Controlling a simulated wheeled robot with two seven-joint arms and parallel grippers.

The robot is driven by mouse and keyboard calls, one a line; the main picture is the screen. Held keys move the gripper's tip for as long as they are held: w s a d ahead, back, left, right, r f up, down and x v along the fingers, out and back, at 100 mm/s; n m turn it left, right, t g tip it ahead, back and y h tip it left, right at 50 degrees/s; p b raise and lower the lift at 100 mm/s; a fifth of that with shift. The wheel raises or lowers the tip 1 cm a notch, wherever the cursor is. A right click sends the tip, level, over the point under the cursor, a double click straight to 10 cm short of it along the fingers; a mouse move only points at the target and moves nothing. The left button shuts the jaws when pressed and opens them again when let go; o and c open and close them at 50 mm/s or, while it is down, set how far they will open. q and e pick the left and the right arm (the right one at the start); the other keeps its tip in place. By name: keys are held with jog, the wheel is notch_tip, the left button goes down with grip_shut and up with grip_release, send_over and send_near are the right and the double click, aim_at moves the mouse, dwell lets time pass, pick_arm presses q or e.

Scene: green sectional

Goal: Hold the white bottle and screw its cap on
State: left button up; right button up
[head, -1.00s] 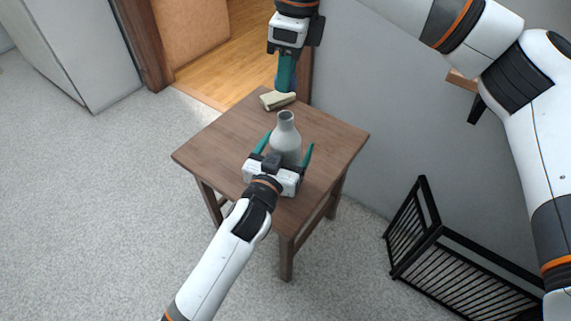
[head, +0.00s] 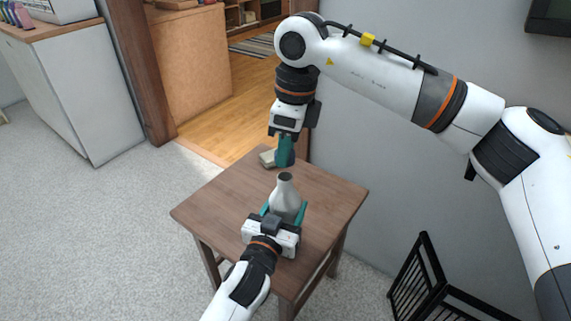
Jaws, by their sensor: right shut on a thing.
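The white bottle (head: 285,197) stands upright on the small brown wooden table (head: 215,205), its dark open mouth facing up. My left gripper (head: 284,211) comes from below with its teal fingers on either side of the bottle's body, very close to it. I cannot tell whether both fingers touch it. My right gripper (head: 285,155) points down above the far part of the table, behind the bottle.
A grey wall is on the right, with a black slatted rack (head: 415,285) on the floor. A white cabinet (head: 75,90) stands at the left.

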aim_at(285, 177)
jog(key=shift+f, duration=1.1)
jog(key=shift+f, duration=0.9)
jog(key=shift+f, duration=0.5)
